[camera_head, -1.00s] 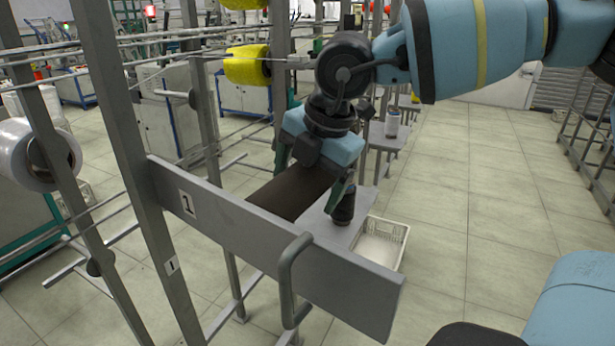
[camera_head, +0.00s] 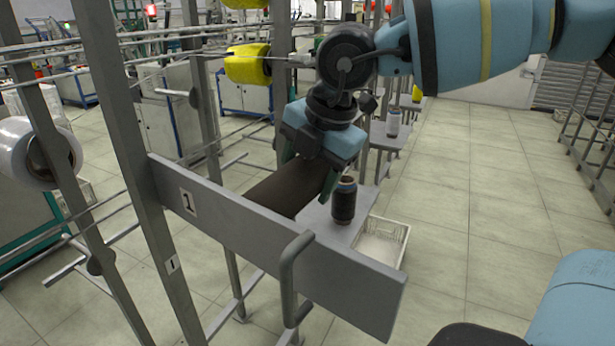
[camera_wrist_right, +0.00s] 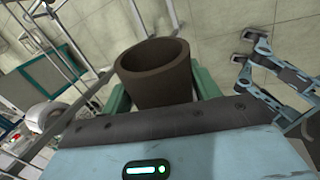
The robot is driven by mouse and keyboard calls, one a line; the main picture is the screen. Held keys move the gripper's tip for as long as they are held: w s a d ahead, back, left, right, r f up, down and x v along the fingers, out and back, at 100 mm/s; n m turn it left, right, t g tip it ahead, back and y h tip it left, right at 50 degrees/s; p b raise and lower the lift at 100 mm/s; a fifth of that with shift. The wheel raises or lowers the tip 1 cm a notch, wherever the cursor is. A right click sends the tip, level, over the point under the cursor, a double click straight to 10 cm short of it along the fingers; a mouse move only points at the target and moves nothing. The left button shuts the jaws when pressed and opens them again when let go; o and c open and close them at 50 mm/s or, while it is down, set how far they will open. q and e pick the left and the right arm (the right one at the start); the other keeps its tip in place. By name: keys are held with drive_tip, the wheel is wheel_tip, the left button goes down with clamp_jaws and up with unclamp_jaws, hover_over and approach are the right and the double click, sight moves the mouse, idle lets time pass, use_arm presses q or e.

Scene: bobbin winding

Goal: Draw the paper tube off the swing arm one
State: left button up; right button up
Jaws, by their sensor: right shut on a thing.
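A dark brown paper tube (camera_head: 282,192) lies slanted just behind the grey swing arm (camera_head: 330,283), which bears a 1 plate and a handle. My right gripper (camera_head: 308,172) is shut on the tube from above. The swing arm hides the tube's lower end, so I cannot tell whether they touch. In the right wrist view the hollow tube (camera_wrist_right: 155,80) sits between the green fingers of my right gripper (camera_wrist_right: 162,92), and its open near end looks empty. My left gripper is not in view.
A dark wound bobbin (camera_head: 343,203) stands upright on a grey shelf (camera_head: 330,229) close to the right of my gripper. A pale crate (camera_head: 383,242) is below. A grey upright post (camera_head: 130,150) stands left.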

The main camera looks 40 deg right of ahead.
drive_tip(key=shift+d, duration=0.1)
drive_tip(key=w+d, duration=0.1)
drive_tip(key=d, duration=0.6)
drive_tip(key=shift+w+d+r, duration=0.3)
drive_tip(key=shift+w+r, duration=0.1)
idle(0.5)
drive_tip(key=w+d, duration=0.1)
drive_tip(key=d, duration=0.6)
drive_tip(key=shift+w+d+r+p, duration=0.35)
drive_tip(key=shift+w+d+p, duration=0.05)
idle(0.7)
idle(0.3)
drive_tip(key=shift+w+d, duration=0.2)
drive_tip(key=shift+d, duration=0.55)
